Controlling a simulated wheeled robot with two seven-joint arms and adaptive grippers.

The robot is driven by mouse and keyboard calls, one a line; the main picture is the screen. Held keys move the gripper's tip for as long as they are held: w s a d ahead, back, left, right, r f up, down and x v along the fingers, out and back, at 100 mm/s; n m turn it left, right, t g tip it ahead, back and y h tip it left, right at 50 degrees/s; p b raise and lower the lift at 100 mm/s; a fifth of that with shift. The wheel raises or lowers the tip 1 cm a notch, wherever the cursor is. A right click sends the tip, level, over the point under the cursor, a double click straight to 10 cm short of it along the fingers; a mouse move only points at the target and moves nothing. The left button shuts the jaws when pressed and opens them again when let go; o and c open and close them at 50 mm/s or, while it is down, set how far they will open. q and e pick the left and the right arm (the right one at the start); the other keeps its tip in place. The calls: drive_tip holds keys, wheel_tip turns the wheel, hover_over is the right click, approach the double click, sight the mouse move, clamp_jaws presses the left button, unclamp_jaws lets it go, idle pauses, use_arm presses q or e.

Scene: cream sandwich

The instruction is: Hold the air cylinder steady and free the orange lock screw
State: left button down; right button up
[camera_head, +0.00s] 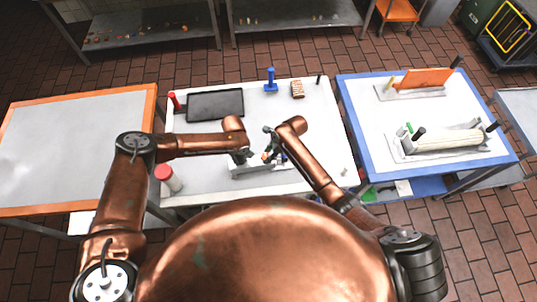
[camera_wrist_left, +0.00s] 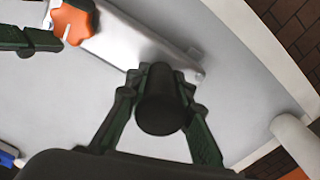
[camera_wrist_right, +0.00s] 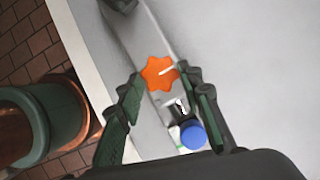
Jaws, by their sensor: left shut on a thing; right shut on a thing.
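The orange lock screw (camera_wrist_right: 158,73) has a star-shaped head with a white mark. It sits on a pale metal fixture, which shows in the left wrist view (camera_wrist_left: 140,42). My right gripper (camera_wrist_right: 161,79) is shut around the screw head, with a finger on each side. The screw is also at the top left of the left wrist view (camera_wrist_left: 72,22). The air cylinder (camera_wrist_left: 158,105) is a dark round body seen end-on there. My left gripper (camera_wrist_left: 162,78) is shut around it. In the head view both grippers meet over the fixture (camera_head: 250,171) and hide most of it.
The white table (camera_head: 315,115) also bears a black tray (camera_head: 215,105), a blue stand (camera_head: 270,80), a brown ridged block (camera_head: 297,89) and a red-capped bottle (camera_head: 170,177). A blue-topped part (camera_wrist_right: 194,135) is close to my right gripper. The table's right part is mostly clear.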

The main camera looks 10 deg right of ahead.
drive_tip(key=c, duration=0.5)
drive_tip(key=n, duration=0.1)
drive_tip(key=n+g, duration=0.1)
drive_tip(key=n, duration=0.1)
drive_tip(key=shift+w, duration=0.25)
drive_tip(key=n, duration=0.2)
drive_tip(key=n+g, duration=0.1)
drive_tip(key=shift+w+n+g, duration=0.2)
drive_tip(key=shift+n+g, duration=0.1)
drive_tip(key=shift+n, duration=0.1)
drive_tip(key=n, duration=0.2)
drive_tip(key=n+g+h, duration=0.1)
drive_tip(key=n, duration=0.1)
drive_tip(key=shift+w+a, duration=0.15)
drive_tip(key=shift+w, duration=0.05)
drive_tip(key=shift+w+a+n+g+h, duration=0.1)
drive_tip(key=shift+n+g+h, duration=0.25)
drive_tip(key=shift+n, duration=0.85)
drive_tip(key=shift+a+n+g+h, duration=0.1)
drive_tip(key=shift+n+g+h, duration=0.25)
drive_tip(key=shift+n, duration=0.85)
